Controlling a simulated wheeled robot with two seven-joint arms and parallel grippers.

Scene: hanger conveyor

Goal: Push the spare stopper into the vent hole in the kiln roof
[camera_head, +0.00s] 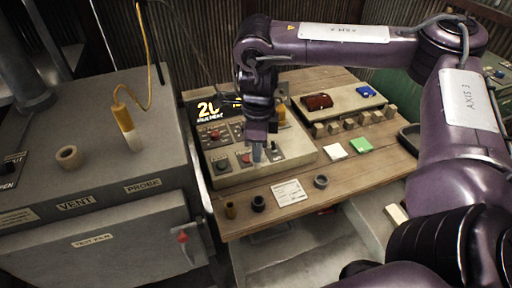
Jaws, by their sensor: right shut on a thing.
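The kiln (95,125) is the grey box at the left. On its roof, above the VENT label, is a round beige collar (69,157) with a dark opening and nothing seen in it. My right gripper (257,150) points down over the control box, with its jaws shut on a small grey-blue piece that I cannot identify clearly. I cannot tell whether this piece touches the panel. A small brown cylinder (231,210) stands at the table's front left; I cannot tell whether it is the spare stopper. My left gripper is not in view.
A yellow-and-white probe (126,125) with a cable stands upright on the kiln roof. The control box (225,179) lies between kiln and tray. Black (258,203) and grey (320,182) rings and a paper card (289,193) lie on the wooden table (372,172).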

